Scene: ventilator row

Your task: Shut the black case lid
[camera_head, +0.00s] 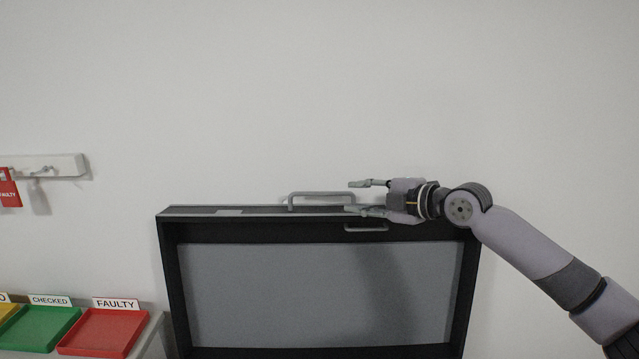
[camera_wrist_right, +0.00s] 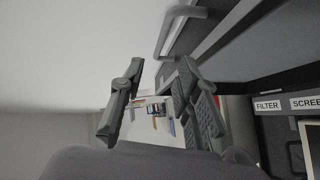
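The black case lid (camera_head: 169,275) stands raised in the head view, with its grey inner panel (camera_head: 230,300) facing me. A grey bar handle (camera_head: 320,194) sits on its top edge, and a smaller handle (camera_head: 366,229) shows below that edge on the inner side. In the right wrist view the open fingers (camera_wrist_right: 150,105) show close to the bar handle (camera_wrist_right: 180,32). Contact with the lid cannot be told. My left gripper is not in view.
At lower left, a red tray (camera_head: 104,332) labelled FAULTY and a green tray (camera_head: 45,328) labelled CHECKED stand on a surface. A white wall rack (camera_head: 45,166) with a red tag (camera_head: 9,190) hangs above. The wall above the lid is bare.

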